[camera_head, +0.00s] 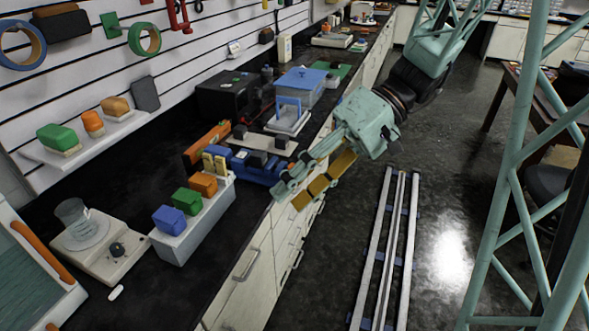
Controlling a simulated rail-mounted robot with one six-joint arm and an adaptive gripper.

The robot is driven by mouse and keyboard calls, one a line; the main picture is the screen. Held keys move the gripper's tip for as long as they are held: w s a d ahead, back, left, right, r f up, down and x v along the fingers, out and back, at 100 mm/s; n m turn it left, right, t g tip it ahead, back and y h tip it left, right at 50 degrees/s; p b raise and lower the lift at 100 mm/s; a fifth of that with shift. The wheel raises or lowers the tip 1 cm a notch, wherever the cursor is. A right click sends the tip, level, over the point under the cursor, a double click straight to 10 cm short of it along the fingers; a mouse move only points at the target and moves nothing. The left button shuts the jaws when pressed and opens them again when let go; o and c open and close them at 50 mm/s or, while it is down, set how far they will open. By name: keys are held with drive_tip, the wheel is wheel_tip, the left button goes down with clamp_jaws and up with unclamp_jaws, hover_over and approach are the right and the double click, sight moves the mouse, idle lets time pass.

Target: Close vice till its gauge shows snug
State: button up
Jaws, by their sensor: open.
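A blue vice-like body (258,170) sits at the counter's front edge, left of my gripper. I cannot make out its jaws or a gauge reading at this size. A grey plate with dark blocks (265,140) lies just behind it. My gripper (289,194) is open, with teal and yellow-gold finger parts reaching down and left beside the blue body. My gripper partly covers the body's right end. I cannot tell whether they touch.
A white stand (192,232) with blue, green and orange blocks stands left of the blue body. A hotplate (101,250) with a glass beaker (79,219) stands further left. Drawers (262,262) lie below the counter edge. Floor rails (388,250) run to the right.

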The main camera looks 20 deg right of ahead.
drive_tip(key=w+d+f+t+y+p, duration=0.1)
drive_tip(key=w+d+f+t+y, duration=0.2)
drive_tip(key=w, duration=0.4)
drive_tip(key=w+d+f+t+y+p, duration=0.15)
drive_tip(key=w+d+f, duration=0.25)
drive_tip(key=w, duration=0.4)
drive_tip(key=w+d+f+m+t, duration=0.1)
drive_tip(key=w+d+f+t, duration=0.3)
drive_tip(key=d+f, duration=0.2)
drive_tip(key=w+d+f+m+t+p, duration=0.1)
drive_tip(key=w+d+f+t, duration=0.3)
drive_tip(key=d+f, duration=0.2)
drive_tip(key=shift+d+f+m, duration=0.25)
drive_tip(key=shift+f+m, duration=0.05)
drive_tip(key=shift+f, duration=0.2)
drive_tip(key=shift+w+a, duration=0.15)
drive_tip(key=shift+b+x, duration=0.3)
drive_tip(key=shift+x, duration=6.5)
drive_tip(key=shift+c, duration=0.2)
drive_tip(key=c, duration=0.8)
